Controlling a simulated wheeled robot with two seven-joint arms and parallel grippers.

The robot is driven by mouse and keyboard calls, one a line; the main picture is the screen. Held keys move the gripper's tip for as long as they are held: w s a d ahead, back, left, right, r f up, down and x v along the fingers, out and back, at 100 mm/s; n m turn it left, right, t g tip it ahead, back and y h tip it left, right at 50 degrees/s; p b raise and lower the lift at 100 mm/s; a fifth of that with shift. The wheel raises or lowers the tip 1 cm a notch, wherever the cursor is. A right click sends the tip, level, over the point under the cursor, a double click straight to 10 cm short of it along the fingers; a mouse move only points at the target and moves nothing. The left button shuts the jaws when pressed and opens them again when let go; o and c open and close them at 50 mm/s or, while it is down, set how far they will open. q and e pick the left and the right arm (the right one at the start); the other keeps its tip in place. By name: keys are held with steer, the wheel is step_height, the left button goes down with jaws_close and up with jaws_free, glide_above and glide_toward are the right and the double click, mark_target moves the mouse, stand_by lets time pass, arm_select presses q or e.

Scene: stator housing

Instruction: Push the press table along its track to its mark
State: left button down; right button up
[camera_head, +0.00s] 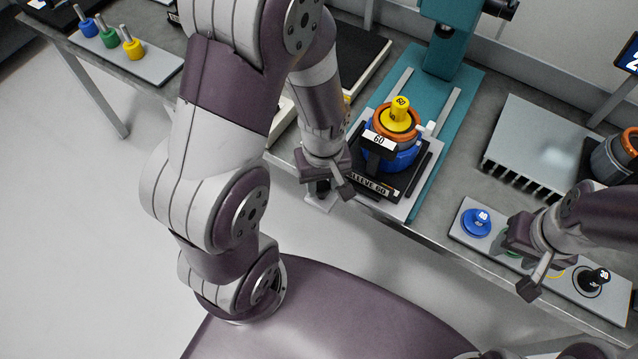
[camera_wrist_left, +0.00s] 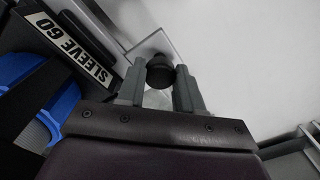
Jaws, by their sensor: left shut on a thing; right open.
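The press table (camera_head: 404,207) is a pale plate with a black fixture labelled "SLEEVE 60", at the near end of its two-railed track on the teal press base (camera_head: 466,84). On it sits a blue housing (camera_head: 408,160) with a copper ring and a yellow "60" piece (camera_head: 399,113) upright on top. My left gripper (camera_head: 335,190) is at the table's left front side. In the left wrist view it is shut on a dark round knob (camera_wrist_left: 160,70) above a pale plate. My right gripper (camera_head: 530,275) is open above the front right tray. I cannot make out the mark.
The teal press column (camera_head: 447,40) stands behind the table. To the right are a finned grey block (camera_head: 545,145) and a tray (camera_head: 468,232) with a blue piece and a black piece (camera_head: 594,280). Another tray (camera_head: 160,66) with coloured pegs lies far left.

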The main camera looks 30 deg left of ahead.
arm_select(q)
steer(key=w, duration=0.5)
steer(key=w+p, duration=0.1)
steer(key=w, duration=0.2)
steer(key=shift+w+d, duration=0.2)
steer(key=shift+d, duration=0.15)
steer(key=shift+s, duration=0.2)
steer(key=c, duration=0.7)
jaws_free()
steer(key=shift+c, duration=0.2)
steer(key=shift+r, duration=0.1)
step_height(320, 180, up, 12)
steer(key=shift+r, duration=0.25)
